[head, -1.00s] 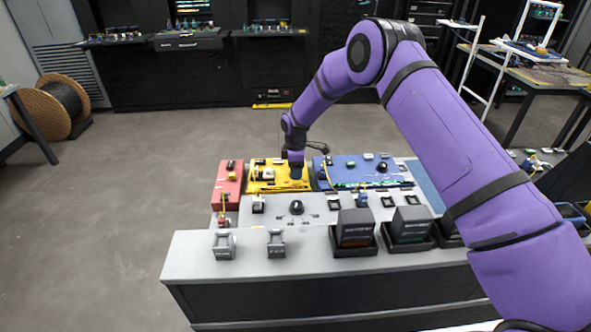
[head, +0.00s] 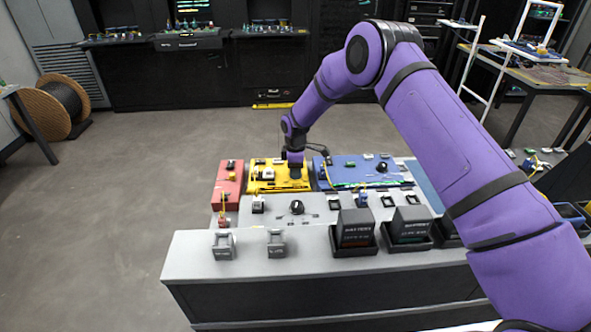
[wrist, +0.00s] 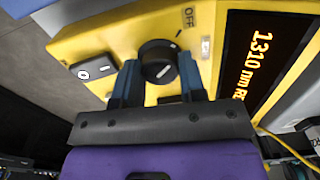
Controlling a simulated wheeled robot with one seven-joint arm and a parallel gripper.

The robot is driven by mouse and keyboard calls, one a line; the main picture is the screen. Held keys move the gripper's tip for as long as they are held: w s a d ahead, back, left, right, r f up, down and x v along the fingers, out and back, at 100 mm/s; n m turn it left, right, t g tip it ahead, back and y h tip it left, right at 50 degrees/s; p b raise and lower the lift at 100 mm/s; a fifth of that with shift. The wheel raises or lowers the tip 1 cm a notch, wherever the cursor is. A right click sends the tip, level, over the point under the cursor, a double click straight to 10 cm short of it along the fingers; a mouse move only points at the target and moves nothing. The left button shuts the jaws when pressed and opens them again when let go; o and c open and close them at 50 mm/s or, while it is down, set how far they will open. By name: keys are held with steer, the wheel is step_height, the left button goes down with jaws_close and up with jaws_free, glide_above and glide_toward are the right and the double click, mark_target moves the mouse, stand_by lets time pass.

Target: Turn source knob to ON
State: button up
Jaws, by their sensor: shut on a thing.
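The source knob (wrist: 158,60) is a round black knob with a white pointer mark, on the yellow unit (wrist: 90,40) in the wrist view. An OFF label (wrist: 188,17) is printed beside it, and the mark does not line up with that label. My gripper (wrist: 158,78) is shut on the knob, with one blue finger on each side. In the head view my gripper (head: 295,172) is over the yellow unit (head: 268,186), and the knob is hidden there. A display (wrist: 268,50) on the unit reads 1310 nm in orange. No ON label is readable.
A red unit (head: 228,180) stands left of the yellow one and a blue unit (head: 350,170) stands right. A grey panel with another black knob (head: 296,207) lies in front. Yellow cable (wrist: 285,148) runs near my gripper. Dark boxes (head: 355,228) stand on the front bench.

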steer(key=m, duration=1.3)
steer(key=shift+m, duration=2.1)
steer(key=o, duration=0.9)
